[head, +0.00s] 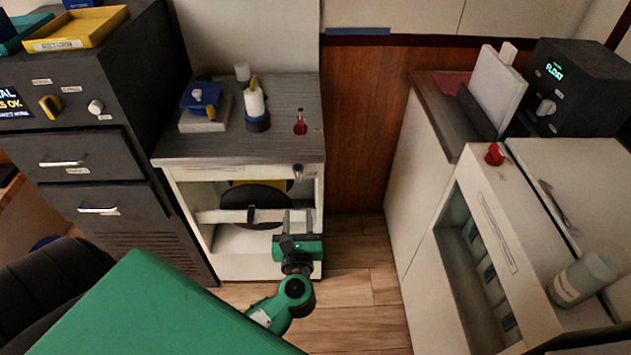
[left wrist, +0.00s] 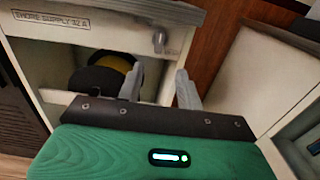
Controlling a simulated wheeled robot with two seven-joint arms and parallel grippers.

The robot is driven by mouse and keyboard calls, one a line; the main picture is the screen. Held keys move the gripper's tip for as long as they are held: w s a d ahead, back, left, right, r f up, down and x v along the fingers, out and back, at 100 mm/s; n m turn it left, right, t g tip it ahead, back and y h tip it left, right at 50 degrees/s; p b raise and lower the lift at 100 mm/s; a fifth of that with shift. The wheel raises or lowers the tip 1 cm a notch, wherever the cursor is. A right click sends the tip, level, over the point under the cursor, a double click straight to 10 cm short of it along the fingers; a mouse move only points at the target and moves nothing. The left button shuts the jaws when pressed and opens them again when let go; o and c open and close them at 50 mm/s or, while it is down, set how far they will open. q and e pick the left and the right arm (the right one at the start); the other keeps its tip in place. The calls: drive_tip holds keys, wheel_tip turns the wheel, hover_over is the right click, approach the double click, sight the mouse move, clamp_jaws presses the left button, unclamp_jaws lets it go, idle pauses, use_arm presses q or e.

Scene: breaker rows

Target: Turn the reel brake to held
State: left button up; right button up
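A white cabinet (head: 186,190) with a grey top stands ahead, with a black and yellow reel (head: 255,200) inside its open front. A small grey knob (head: 298,172) sits at the upper right of the front, and it also shows in the left wrist view (left wrist: 159,40). I take it for the reel brake; no brake label or setting is readable. My left gripper (head: 301,220) is in front of the cabinet's right side, below the knob and apart from it. In the left wrist view its two fingers (left wrist: 160,86) are spread with nothing between them. My right gripper is out of view.
A pale bar (head: 230,215) crosses the cabinet opening. A red item (head: 300,125) and a white-and-blue bottle (head: 255,104) stand on top. A dark drawer cabinet (head: 85,160) is at left, a white counter (head: 425,150) at right. Wooden floor (head: 355,285) is clear between.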

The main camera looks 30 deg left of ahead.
sight(298, 176)
use_arm(q)
drive_tip(key=p+x, duration=0.2)
drive_tip(key=x, duration=1.1)
drive_tip(key=shift+w+a, duration=0.15)
drive_tip(key=shift+w, duration=0.1)
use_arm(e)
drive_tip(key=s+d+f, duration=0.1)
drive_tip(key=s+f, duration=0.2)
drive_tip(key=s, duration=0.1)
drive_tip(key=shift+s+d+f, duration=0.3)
use_arm(q)
drive_tip(key=c, duration=0.7)
